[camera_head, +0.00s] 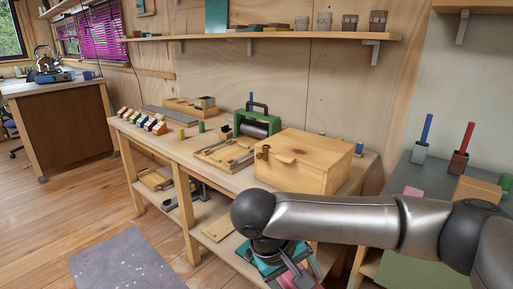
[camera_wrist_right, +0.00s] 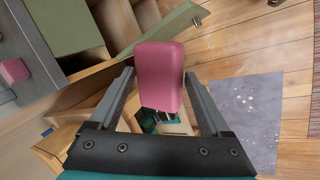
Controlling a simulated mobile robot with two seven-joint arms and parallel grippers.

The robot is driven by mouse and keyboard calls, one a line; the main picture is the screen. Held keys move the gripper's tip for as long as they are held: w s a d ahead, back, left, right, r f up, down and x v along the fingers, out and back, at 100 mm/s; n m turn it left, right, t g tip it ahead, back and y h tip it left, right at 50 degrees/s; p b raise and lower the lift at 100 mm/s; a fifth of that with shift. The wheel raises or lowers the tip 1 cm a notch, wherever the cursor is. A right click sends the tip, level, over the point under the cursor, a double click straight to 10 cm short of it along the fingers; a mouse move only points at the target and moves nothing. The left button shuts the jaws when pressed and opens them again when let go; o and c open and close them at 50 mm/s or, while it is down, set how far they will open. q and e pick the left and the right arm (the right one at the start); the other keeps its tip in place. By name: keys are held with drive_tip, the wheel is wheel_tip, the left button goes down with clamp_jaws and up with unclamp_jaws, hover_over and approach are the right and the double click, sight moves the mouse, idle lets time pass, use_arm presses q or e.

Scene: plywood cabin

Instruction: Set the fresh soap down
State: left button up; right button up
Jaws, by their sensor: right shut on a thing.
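My right gripper (camera_head: 296,272) hangs low in front of the workbench in the head view, at the end of my arm from the right. In the wrist view my right gripper (camera_wrist_right: 160,88) is shut on a pink, rounded soap block (camera_wrist_right: 160,72). The soap (camera_head: 288,281) shows only in part at the bottom of the head view. A second small pink block (camera_head: 413,191) lies on the grey counter at the right; it also shows in the wrist view (camera_wrist_right: 14,71). My left gripper is not in view.
A wooden box (camera_head: 303,165) stands on the workbench (camera_head: 168,138) behind my arm. A green-framed device (camera_head: 258,119), a tool tray (camera_head: 224,153) and several coloured blocks stand left of it. The grey counter (camera_head: 398,180) holds two holders with upright sticks. A grey mat (camera_head: 125,256) lies on the floor.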

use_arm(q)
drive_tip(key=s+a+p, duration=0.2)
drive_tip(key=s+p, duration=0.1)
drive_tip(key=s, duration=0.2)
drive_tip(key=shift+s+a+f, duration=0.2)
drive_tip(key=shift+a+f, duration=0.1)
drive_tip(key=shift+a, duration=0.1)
use_arm(e)
drive_tip(key=s+d+r+m+g, duration=0.1)
drive_tip(key=s+d+r+m, duration=0.3)
drive_tip(key=s+d+r, duration=0.3)
drive_tip(key=shift+d+r+g, duration=0.2)
drive_tip(key=shift+r+g, duration=0.2)
drive_tip(key=shift+r, duration=0.3)
